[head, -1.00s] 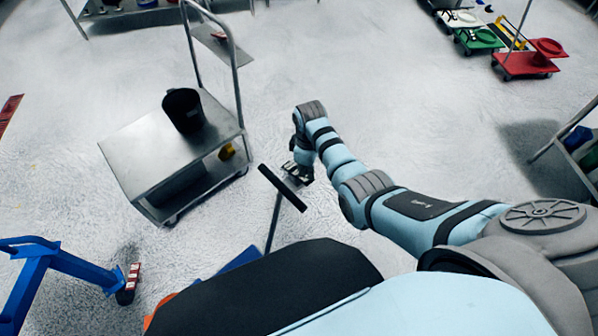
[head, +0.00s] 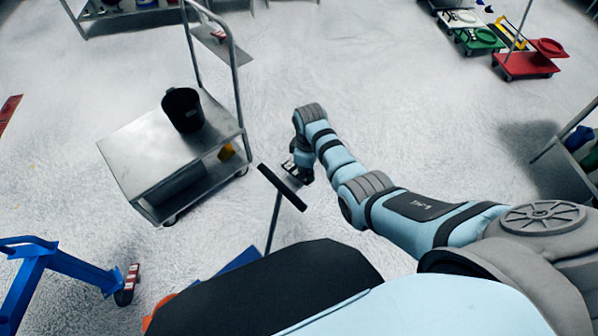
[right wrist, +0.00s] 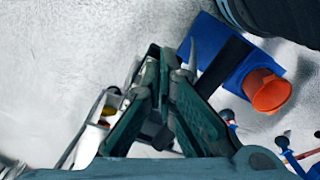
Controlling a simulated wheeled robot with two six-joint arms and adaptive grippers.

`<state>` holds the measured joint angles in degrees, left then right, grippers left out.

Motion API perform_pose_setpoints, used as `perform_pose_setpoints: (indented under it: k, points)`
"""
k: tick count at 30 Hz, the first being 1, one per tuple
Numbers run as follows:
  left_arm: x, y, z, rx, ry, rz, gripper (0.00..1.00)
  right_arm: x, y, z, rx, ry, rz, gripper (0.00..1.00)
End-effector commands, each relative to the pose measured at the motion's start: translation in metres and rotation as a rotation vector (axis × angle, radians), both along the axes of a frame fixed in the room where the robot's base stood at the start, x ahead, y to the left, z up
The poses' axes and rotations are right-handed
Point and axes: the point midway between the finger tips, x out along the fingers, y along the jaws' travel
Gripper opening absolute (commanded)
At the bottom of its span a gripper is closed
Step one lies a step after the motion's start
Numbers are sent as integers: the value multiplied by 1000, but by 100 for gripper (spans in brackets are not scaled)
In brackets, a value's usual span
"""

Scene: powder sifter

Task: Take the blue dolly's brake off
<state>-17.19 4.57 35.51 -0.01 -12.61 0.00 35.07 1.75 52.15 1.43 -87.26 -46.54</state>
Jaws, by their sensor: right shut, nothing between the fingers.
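The blue dolly (head: 238,262) shows only as a small blue patch of its deck in the head view, mostly hidden behind my own body. A pole with a black crossbar (head: 282,187) rises near it. In the right wrist view the blue deck (right wrist: 208,38) lies beyond my fingers, with a black bar across it and an orange bucket (right wrist: 265,90) at its right. I cannot make out the brake. My right gripper (head: 299,174) is beside the crossbar's upper right; its fingers (right wrist: 165,57) are shut and empty. My left gripper is not in view.
A grey metal cart (head: 145,140) with a black bucket (head: 183,110) stands at left. A blue frame (head: 60,265) with a caster is at lower left. Red (head: 520,66) and green (head: 478,40) dollies stand far right. The floor between is clear.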

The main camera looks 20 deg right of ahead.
Motion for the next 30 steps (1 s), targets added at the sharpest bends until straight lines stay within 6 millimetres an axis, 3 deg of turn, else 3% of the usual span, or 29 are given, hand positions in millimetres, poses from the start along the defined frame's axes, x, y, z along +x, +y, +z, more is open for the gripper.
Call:
perform_pose_setpoints:
  k: [30]
  points:
    - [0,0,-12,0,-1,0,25,0,0,-16,1,-1,0,0]
